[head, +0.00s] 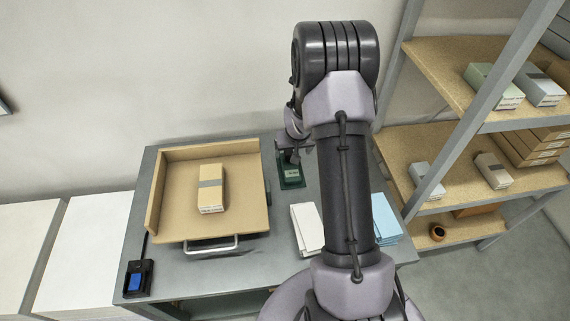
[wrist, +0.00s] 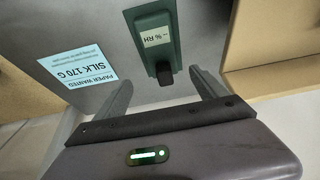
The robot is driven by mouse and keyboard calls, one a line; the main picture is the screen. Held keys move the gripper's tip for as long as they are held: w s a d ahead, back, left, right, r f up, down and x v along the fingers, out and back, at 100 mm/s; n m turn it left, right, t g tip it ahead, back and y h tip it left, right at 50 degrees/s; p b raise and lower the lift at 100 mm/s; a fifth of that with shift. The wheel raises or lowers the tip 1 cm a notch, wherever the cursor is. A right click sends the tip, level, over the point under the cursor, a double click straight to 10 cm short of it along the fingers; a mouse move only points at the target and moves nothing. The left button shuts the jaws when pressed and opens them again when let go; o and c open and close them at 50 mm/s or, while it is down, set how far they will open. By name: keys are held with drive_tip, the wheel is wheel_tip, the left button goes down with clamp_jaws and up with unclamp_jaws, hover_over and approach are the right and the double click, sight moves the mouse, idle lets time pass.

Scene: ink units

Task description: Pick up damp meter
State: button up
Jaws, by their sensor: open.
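The damp meter (wrist: 156,22) is a dark green device with a pale "% RH" label and a dark stub at its near end. It lies on the grey table, on or against a green base whose exact shape I cannot make out. In the head view the green meter (head: 291,173) shows just right of the tan tray, partly covered by my gripper. My gripper (wrist: 160,77) is open and empty, its fingers to either side of the meter's dark stub in the wrist view. I cannot tell the remaining height above it.
The tan tray (head: 158,205) holds a wrapped box (head: 210,187). White (head: 306,228) and light blue (head: 385,219) paper stacks lie near my arm. A "SILK 170 G" sign (wrist: 78,68) lies beside the meter. A blue-screened device (head: 136,280) sits front left; shelves (head: 440,165) stand right.

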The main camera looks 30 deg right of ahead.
sight(290, 156)
drive_tip(key=x, duration=0.3)
drive_tip(key=b+x, duration=0.1)
drive_tip(key=x, duration=0.2)
drive_tip(key=b+x, duration=0.1)
drive_tip(key=x, duration=0.2)
drive_tip(key=shift+w+a, duration=0.15)
drive_tip(key=shift+w, duration=0.15)
drive_tip(key=shift+r, duration=0.1)
drive_tip(key=shift+s, duration=0.1)
drive_tip(key=shift+c, duration=0.2)
